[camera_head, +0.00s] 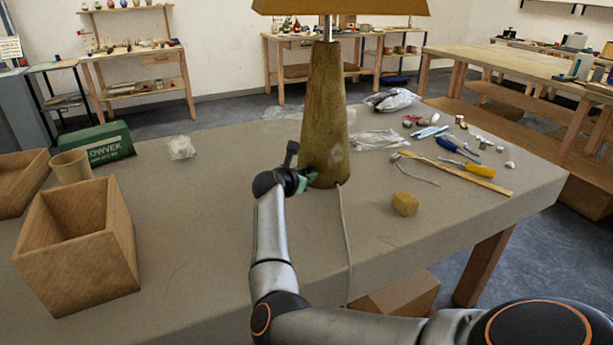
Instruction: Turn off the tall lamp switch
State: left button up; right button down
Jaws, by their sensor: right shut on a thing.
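The tall lamp (325,120) stands upright on the grey workbench, with a tapered wooden base, a metal rod and a tan shade (340,6) cut off by the top edge. A pale cord (346,235) runs from its base over the bench's front edge. My right gripper (309,178) is at the lower left side of the lamp base. Its greenish fingers are shut on a small part there, which looks to be the lamp switch; the fingers hide it. Whether the lamp is lit cannot be told. My left gripper is not in view.
An open wooden box (75,245), a cup (72,167) and a green case (97,144) stand on the left. A yellow block (405,203), a wooden strip (470,177), screwdrivers and plastic bags lie to the right. The bench (195,235) is clear left of my arm.

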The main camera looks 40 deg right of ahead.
jog(key=shift+w+f+n+g+b, duration=0.1)
jog(key=shift+f+n+g+b, duration=0.05)
jog(key=shift+n+g+b, duration=0.7)
jog(key=shift+w+n+g+h+b, duration=0.1)
jog(key=shift+n+g+h+b, duration=0.5)
jog(key=shift+n+b, duration=0.55)
jog(key=shift+n+g+b, duration=0.35)
jog(key=shift+n+b, duration=0.2)
jog(key=shift+n, duration=0.15)
jog(key=shift+n+b, duration=0.3)
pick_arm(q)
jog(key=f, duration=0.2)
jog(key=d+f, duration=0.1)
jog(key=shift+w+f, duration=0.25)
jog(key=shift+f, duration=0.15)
pick_arm(e)
jog(key=shift+h, duration=0.3)
jog(key=c, duration=0.6)
grip_release()
